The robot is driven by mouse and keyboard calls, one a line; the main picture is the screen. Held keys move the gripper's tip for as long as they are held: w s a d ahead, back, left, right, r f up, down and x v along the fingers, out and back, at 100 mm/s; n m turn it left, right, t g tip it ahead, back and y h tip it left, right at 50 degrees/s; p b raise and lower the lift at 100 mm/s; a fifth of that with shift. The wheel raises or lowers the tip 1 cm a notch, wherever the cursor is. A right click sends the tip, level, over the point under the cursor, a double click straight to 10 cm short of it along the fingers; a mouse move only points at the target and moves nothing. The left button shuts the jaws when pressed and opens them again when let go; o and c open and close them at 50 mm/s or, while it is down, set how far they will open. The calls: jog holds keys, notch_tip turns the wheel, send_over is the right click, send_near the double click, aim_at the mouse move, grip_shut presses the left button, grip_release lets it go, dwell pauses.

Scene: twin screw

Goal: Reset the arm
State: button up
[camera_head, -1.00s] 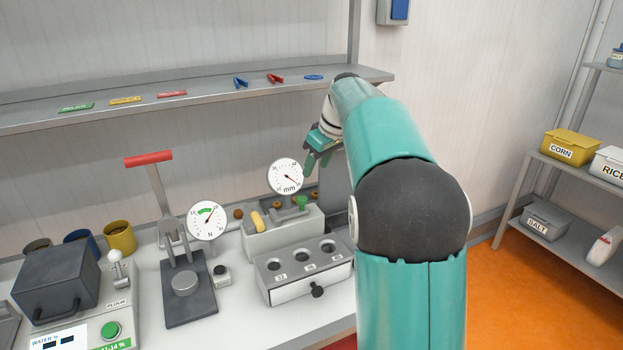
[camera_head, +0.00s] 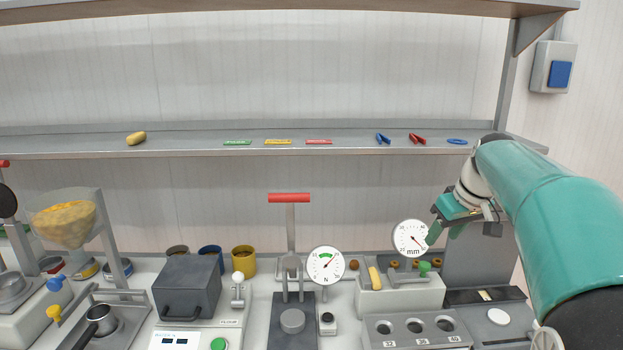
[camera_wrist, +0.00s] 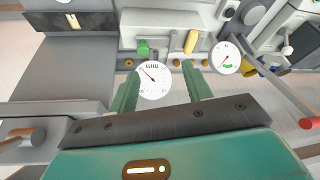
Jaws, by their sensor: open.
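My arm (camera_head: 555,215) reaches in from the right in the head view, bent at the elbow. My gripper (camera_head: 455,228) hangs beside the mm dial gauge (camera_head: 411,238), above the right part of the bench. In the wrist view my gripper (camera_wrist: 163,85) has its two green fingers spread, with nothing held between them. The mm dial (camera_wrist: 154,80) shows between and beyond the fingers there. I cannot tell whether a finger touches the dial.
A press with a red handle (camera_head: 289,198) and N dial (camera_head: 326,265) stands left of the gauge. A block with several holes (camera_head: 420,338) sits in front. The shelf (camera_head: 200,147) above carries small clips, tags and a yellow piece (camera_head: 136,138). The wall bears a blue switch (camera_head: 560,74).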

jog(key=s+a+f+m, duration=0.1)
jog(key=s+a, duration=0.4)
jog(key=s, duration=0.2)
jog(key=s+a+m, duration=0.1)
jog(key=s+a, duration=0.4)
jog(key=s, duration=0.3)
jog(key=s+a+f, duration=0.2)
jog(key=s+f, duration=0.2)
jog(key=s, duration=0.2)
jog(key=s+a+f+m+t+h, duration=0.1)
jog(key=s+a+f, duration=0.1)
jog(key=s+f, duration=0.3)
jog(key=shift+s+a+m, duration=0.3)
jog(key=shift+s+a, duration=0.05)
jog(key=shift+s, duration=0.65)
